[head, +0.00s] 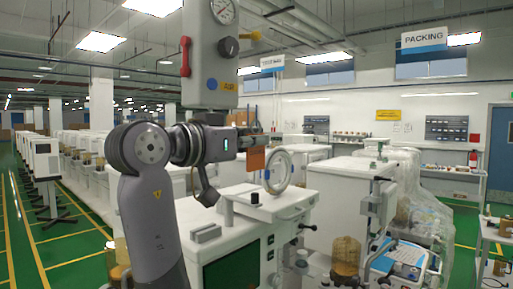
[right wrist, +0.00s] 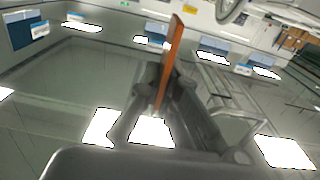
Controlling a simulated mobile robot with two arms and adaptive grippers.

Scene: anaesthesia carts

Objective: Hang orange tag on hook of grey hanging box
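The grey hanging box (head: 208,75) hangs at the top centre of the head view, with a gauge, a dark knob, a red handle, a blue button and a yellow label. My right gripper (head: 256,139) is just below and right of the box, pointing right. It is shut on the orange tag (head: 257,160), which hangs down from the fingers. In the right wrist view the tag (right wrist: 169,60) shows nearly edge-on between the fingertips (right wrist: 162,95). I cannot make out a hook on the box. My left gripper is not in view.
A white machine (head: 255,222) with a pale handwheel (head: 278,172) stands below and beyond the gripper. More white carts (head: 352,180) stand to the right, one wrapped in clear plastic. A row of white carts (head: 45,160) runs along the left aisle.

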